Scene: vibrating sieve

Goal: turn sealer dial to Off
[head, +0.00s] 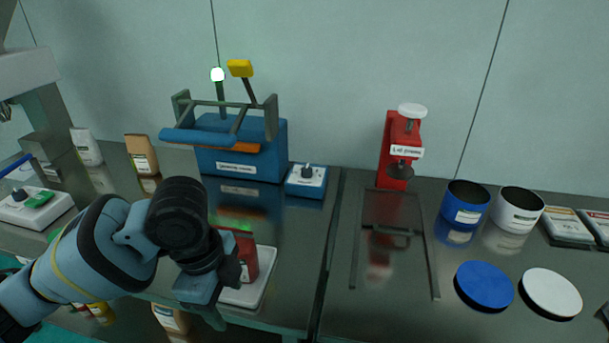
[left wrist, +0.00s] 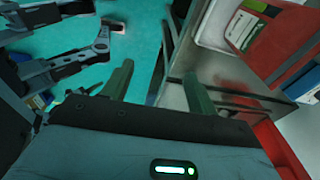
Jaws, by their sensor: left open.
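A blue machine (head: 270,140) with a frame and a yellow-tipped lever on top stands at the back of the left bench. Just right of it is a small blue-and-white box with a dark dial (head: 306,172). The labels are too small to read, and I cannot tell the dial's setting. My left gripper (head: 212,312) is low at the front of the left bench, well apart from the dial. In the left wrist view its two green fingers (left wrist: 158,90) are spread with nothing between them. My right gripper does not show clearly.
A red container (head: 245,255) on a white base stands close beside my left gripper. A white controller (head: 35,208) with a green button is at far left. A red press (head: 395,150), a blue can (head: 466,203) and lids are on the right bench.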

